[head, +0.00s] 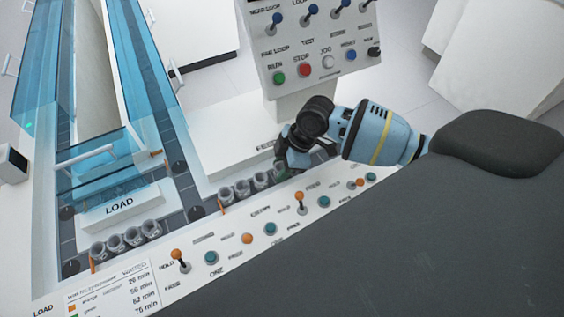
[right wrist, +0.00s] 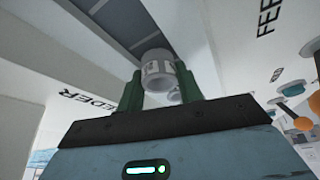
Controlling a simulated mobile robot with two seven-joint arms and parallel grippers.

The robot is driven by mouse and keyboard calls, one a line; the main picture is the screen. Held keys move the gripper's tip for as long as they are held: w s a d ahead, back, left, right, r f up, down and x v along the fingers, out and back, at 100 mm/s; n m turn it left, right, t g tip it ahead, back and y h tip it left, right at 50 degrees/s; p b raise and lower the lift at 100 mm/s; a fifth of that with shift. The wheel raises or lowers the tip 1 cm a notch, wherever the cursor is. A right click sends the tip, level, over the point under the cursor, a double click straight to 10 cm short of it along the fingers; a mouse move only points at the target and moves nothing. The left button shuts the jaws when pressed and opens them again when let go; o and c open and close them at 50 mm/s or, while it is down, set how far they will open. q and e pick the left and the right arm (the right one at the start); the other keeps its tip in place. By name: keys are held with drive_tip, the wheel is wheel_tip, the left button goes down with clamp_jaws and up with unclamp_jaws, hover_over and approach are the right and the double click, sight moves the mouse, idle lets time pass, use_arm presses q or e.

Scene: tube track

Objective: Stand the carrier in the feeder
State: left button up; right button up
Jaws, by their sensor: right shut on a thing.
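My right gripper (head: 294,160) is low over the right end of the dark track, beside the white block whose lettering is partly hidden. In the right wrist view its green fingers (right wrist: 160,92) are shut on a carrier (right wrist: 158,70), a pale grey cup-like cylinder with light markings. The held carrier is hidden behind my gripper in the head view. The feeder block (right wrist: 60,110), lettered FEEDER, shows at left in the wrist view. Whether the carrier touches the track below is not clear. My left gripper is not in view.
Several grey carriers (head: 243,188) stand in a row left of my right gripper. Another row (head: 115,243) stands before the LOAD block (head: 120,205). A white panel of switches (head: 211,257) runs along the front. An upright control box (head: 312,45) stands behind.

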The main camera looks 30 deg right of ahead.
drive_tip(key=o, duration=0.8)
drive_tip(key=shift+s+f, duration=0.25)
drive_tip(key=shift+f, duration=0.3)
drive_tip(key=shift+o, duration=0.2)
drive_tip(key=shift+w+f, duration=0.1)
drive_tip(key=shift+a, duration=0.1)
drive_tip(key=w+v, duration=0.1)
drive_tip(key=v, duration=0.8)
drive_tip(key=shift+p, duration=0.4)
